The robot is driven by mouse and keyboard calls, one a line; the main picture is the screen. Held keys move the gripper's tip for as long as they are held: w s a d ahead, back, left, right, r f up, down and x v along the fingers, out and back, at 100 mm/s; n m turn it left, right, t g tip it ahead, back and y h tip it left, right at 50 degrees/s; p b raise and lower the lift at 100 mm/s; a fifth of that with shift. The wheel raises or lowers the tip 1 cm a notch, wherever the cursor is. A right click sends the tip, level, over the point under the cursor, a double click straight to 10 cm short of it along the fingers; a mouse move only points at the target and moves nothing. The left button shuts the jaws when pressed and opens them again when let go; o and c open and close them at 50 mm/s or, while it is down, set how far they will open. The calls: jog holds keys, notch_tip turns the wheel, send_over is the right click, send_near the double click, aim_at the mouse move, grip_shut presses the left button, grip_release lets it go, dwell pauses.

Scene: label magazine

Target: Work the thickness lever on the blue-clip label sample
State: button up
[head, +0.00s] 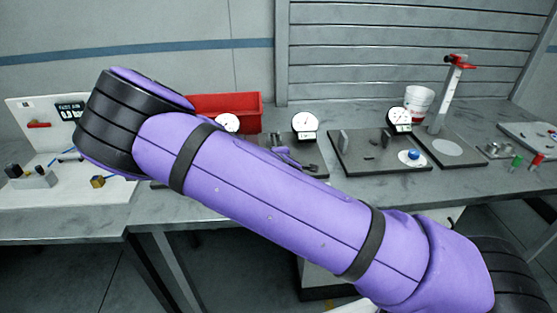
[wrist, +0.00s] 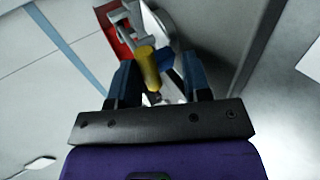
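In the wrist view my gripper (wrist: 160,72) has two dark blue fingers set apart, with a gap between them. A yellow cylinder (wrist: 147,66) shows in that gap, nearer the left finger and clear of the right one. A blue piece (wrist: 165,64) sits just right of the cylinder; I cannot tell whether it is the blue clip. A grey bracket (wrist: 128,20) stands beyond them. I cannot tell whether the cylinder is the thickness lever. In the head view my purple arm crosses the bench, and the gripper's fingers cannot be made out.
A red bin (head: 241,104) stands at the back. Dial gauges (head: 304,122) stand along the bench. A dark plate (head: 360,164) carries a white disc with a blue knob (head: 413,153). A white bucket (head: 418,97) and red-topped stand (head: 446,92) are at right, a white board (head: 28,108) at left.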

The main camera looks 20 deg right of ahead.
jog(key=v, duration=1)
jog(key=shift+s, duration=0.25)
jog(key=shift+r, duration=0.1)
jog(key=s+d+r+m+g+y, duration=0.2)
jog(key=s+d+r+m+g, duration=0.2)
jog(key=s+r+m, duration=0.4)
jog(key=s+d+r+m+g+y, duration=0.25)
jog(key=s+r+m, duration=0.25)
jog(key=r, duration=0.6)
jog(key=s+d+r+m+h, duration=0.1)
jog(key=s+d+r, duration=0.1)
jog(key=s+r, duration=0.3)
jog(key=s+d+r+m+h, duration=0.1)
jog(key=s+d+r, duration=0.1)
jog(key=s+r, duration=0.4)
jog(key=s, duration=0.5)
jog(key=shift+r+m+g, duration=0.2)
jog(key=shift+m+g, duration=0.15)
jog(key=shift+m, duration=0.05)
